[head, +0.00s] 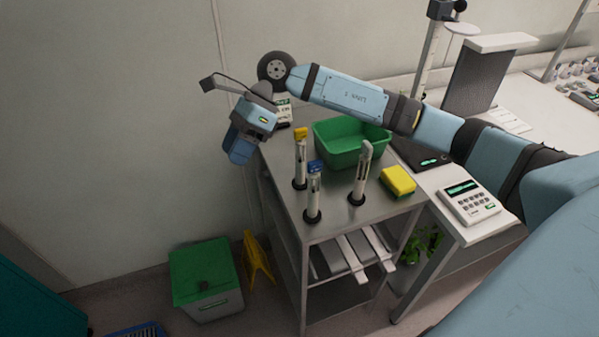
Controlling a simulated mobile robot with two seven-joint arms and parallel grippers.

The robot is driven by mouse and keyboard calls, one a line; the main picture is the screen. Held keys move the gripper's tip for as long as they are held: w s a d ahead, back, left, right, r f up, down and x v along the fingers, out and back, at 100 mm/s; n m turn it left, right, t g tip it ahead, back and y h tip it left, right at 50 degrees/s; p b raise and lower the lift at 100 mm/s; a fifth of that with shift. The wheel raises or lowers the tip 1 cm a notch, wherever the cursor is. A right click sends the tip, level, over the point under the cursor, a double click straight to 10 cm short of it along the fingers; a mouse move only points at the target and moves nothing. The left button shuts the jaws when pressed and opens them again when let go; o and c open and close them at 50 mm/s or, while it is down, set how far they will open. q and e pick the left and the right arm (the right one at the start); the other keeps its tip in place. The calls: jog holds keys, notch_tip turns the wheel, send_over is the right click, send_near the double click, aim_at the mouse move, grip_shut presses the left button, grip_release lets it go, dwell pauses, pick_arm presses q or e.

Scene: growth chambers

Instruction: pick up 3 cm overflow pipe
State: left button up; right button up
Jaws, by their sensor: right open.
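Three upright pipe-like pieces stand on dark round bases on the metal cart top (278,165). One has a yellow top (301,158), one a blue top (314,192), and one a pale grey top (361,172). I cannot read any size marking, so I cannot tell which is the 3 cm overflow pipe. My right gripper (238,158) hangs past the cart's left edge, left of the yellow-topped piece and apart from it. It points down and is open, with nothing seen in it. My left gripper is out of view.
A green basin (350,141) and a yellow sponge (397,181) sit on the cart. A small labelled card or packet (284,113) stands behind the gripper. A bench with a keypad device (468,202) adjoins on the right. A green-lidded bin (203,270) stands on the floor.

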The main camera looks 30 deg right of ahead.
jog(key=w+d+r+t+h, duration=0.1)
jog(key=w+d+r+h, duration=0.15)
jog(key=d, duration=0.25)
jog(key=w+d+r+h, duration=0.1)
jog(key=d+h, duration=0.2)
jog(key=d, duration=0.2)
notch_tip(320, 180, up, 3)
jog(key=h, duration=0.3)
send_over(301, 129)
jog(key=shift+t, duration=0.3)
jog(key=f, duration=0.8)
jog(key=shift+w+a, duration=0.1)
jog(key=shift+w, duration=0.1)
jog(key=f+p, duration=0.1)
jog(key=f, duration=0.3)
jog(key=shift+s+f+p, duration=0.2)
jog(key=shift+f+p, duration=0.2)
jog(key=shift+f, duration=0.25)
grip_shut()
